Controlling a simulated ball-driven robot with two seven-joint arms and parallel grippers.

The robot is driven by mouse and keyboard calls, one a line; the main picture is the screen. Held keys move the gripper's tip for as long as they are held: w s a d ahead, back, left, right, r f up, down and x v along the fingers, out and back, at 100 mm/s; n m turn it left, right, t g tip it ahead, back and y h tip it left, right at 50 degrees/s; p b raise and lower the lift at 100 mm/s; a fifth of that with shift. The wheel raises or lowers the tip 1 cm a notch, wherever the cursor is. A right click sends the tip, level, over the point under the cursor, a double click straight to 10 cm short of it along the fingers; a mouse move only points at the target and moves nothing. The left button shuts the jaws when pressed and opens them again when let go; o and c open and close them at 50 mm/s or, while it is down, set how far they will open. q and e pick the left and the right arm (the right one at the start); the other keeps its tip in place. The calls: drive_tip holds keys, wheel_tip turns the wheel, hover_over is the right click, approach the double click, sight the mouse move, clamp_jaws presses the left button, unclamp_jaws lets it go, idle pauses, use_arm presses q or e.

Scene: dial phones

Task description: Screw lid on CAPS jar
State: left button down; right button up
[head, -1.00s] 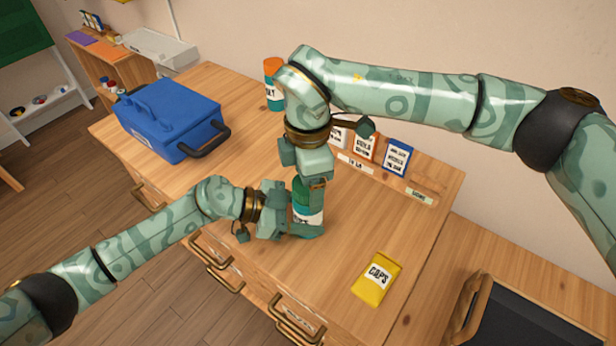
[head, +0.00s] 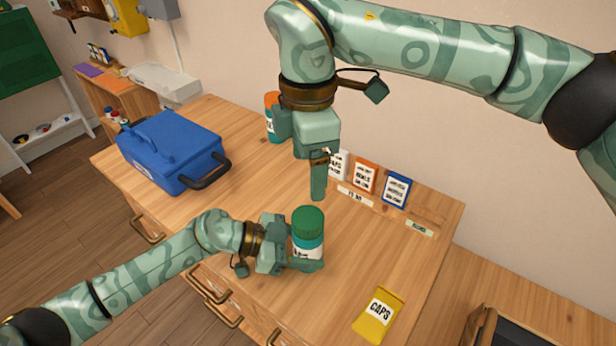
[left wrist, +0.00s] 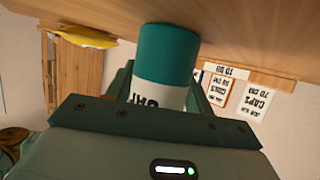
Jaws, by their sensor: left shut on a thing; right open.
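The jar (head: 307,246) stands upright on the wooden table, with a green lid (head: 308,221) sitting on its top. It has a teal body and a white label, partly covered by my left gripper (head: 305,264), which is shut around its lower part. In the left wrist view the jar (left wrist: 167,55) appears upside down between the fingers, its label partly hidden and its lid out of view. My right gripper (head: 318,190) is open and empty, pointing down above and slightly behind the lid, apart from it.
A yellow CAPS packet (head: 378,315) lies at the front right. A blue box (head: 172,150) with a dark handle stands at the left. An orange-topped jar (head: 273,117) and a rack of cards (head: 365,178) are at the back.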

drive_tip(key=shift+r, duration=0.1)
use_arm(q)
drive_tip(key=shift+c, duration=2.4)
unclamp_jaws()
drive_tip(key=p+v, duration=0.3)
drive_tip(key=v, duration=1.3)
drive_tip(key=shift+a, duration=0.2)
use_arm(e)
drive_tip(key=shift+s+r, duration=0.2)
drive_tip(key=shift+r, duration=0.95)
drive_tip(key=shift+s+r, duration=0.15)
drive_tip(key=shift+r, duration=1)
use_arm(q)
drive_tip(key=shift+r+p, duration=0.1)
drive_tip(key=shift+p, duration=0.25)
use_arm(e)
drive_tip(key=shift+r, duration=0.1)
